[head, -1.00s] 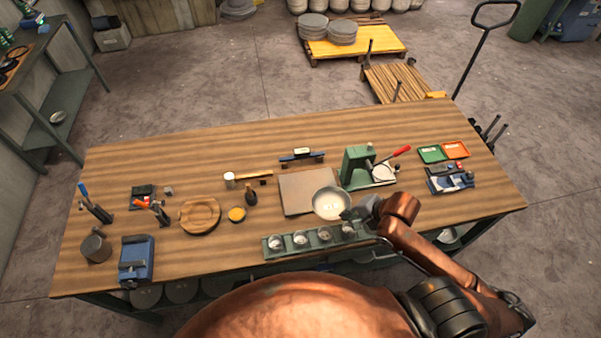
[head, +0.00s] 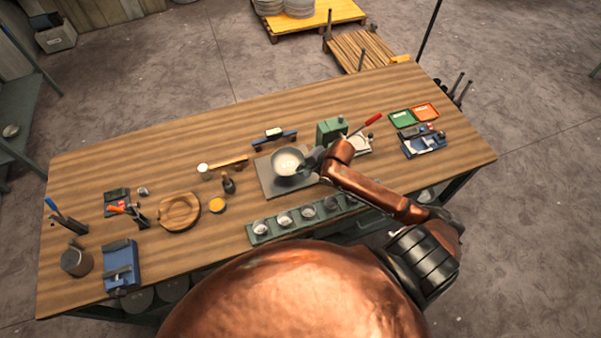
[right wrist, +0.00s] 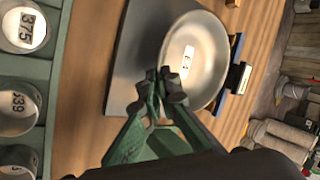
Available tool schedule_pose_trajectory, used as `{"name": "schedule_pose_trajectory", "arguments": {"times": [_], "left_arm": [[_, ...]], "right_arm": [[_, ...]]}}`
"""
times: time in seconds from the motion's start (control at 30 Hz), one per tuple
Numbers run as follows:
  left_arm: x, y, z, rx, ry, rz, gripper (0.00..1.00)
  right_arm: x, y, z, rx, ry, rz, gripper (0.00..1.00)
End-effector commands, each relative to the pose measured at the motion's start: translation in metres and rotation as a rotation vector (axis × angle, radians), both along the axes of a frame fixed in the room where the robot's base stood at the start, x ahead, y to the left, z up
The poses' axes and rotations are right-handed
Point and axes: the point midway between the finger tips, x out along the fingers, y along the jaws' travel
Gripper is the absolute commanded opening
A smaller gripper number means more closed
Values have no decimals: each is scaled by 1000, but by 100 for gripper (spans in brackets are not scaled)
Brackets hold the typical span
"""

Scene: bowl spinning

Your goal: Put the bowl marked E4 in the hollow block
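A shallow metal bowl (head: 287,163) with a white label inside is over the grey plate, tilted a little. In the right wrist view the bowl (right wrist: 205,60) shows a small sideways label that looks like E4. My right gripper (head: 308,163) is at the bowl's right side. In the right wrist view its fingers (right wrist: 167,86) are closed on the bowl's rim. The hollow block, a round wooden block with a shallow hollow (head: 180,211), lies empty on the left part of the bench. My left gripper is not in view.
The grey plate (head: 270,184) lies under the bowl. A green rack (head: 263,238) of small labelled cups stands at the front edge. A mallet (head: 224,166), a dark-handled tool (head: 228,183) and a yellow round tin (head: 217,205) lie between plate and block. A green press (head: 331,131) stands behind.

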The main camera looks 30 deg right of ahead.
Motion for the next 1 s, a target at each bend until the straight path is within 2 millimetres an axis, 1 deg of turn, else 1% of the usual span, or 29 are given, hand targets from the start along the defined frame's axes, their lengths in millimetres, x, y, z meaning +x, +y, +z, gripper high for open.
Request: {"name": "schedule_pose_trajectory", "arguments": {"times": [0.07,0.2,0.33,0.4,0.5,0.63,0.7,0.9,0.93,1.0], "left_arm": [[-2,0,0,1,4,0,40],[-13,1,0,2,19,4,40],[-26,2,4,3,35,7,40],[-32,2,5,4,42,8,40],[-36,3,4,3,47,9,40],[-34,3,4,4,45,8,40],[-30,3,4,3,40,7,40],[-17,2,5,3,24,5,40],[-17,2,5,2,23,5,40],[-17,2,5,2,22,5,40]], "right_arm": [[5,1,-4,0,-1,1,0],[13,1,-14,-1,-1,2,0],[11,0,-33,-1,0,1,0],[11,1,-39,-1,0,2,0],[11,0,-42,-1,-2,3,0],[11,0,-42,-1,-2,3,0],[10,0,-43,-1,0,2,6],[10,0,-43,-1,0,2,20],[10,0,-42,-1,0,2,22],[10,0,-42,-1,0,2,22]]}}
